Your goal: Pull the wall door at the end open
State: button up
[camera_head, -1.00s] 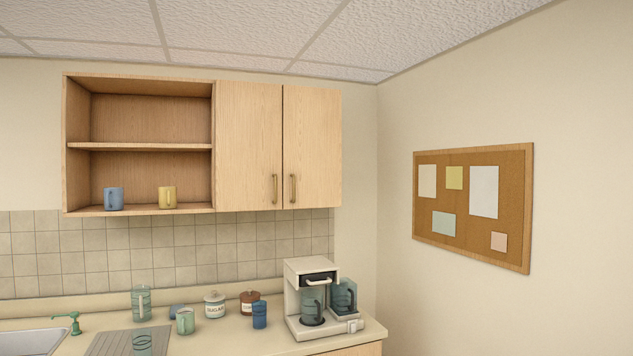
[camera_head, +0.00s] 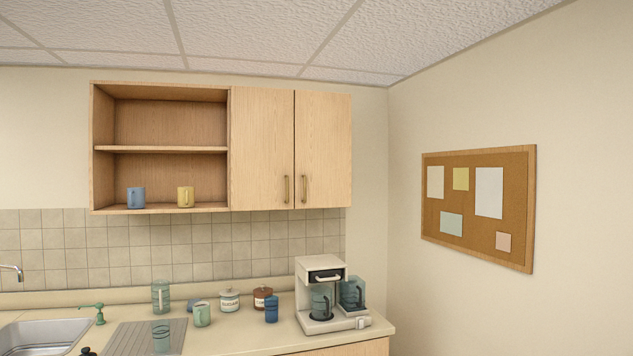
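The wall cabinet (camera_head: 160,129) hangs above the counter, with an open shelf section on its left and two closed wooden doors on its right. The end door (camera_head: 328,150) is the rightmost one and is flush with its neighbour. Its vertical brass handle (camera_head: 304,189) sits low near its left edge. The neighbouring door (camera_head: 260,150) is also shut, with its handle (camera_head: 287,189) near its right edge. My gripper is not in view.
A blue mug (camera_head: 136,197) and a yellow mug (camera_head: 186,196) stand on the lower shelf. Below, the counter (camera_head: 262,336) holds a coffee maker (camera_head: 320,290), jars (camera_head: 229,300) and cups. A corkboard (camera_head: 479,205) hangs on the right wall. The space before the doors looks clear.

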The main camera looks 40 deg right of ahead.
aim_at(322, 120)
jog(key=u, duration=0.1)
jog(key=i, duration=0.9)
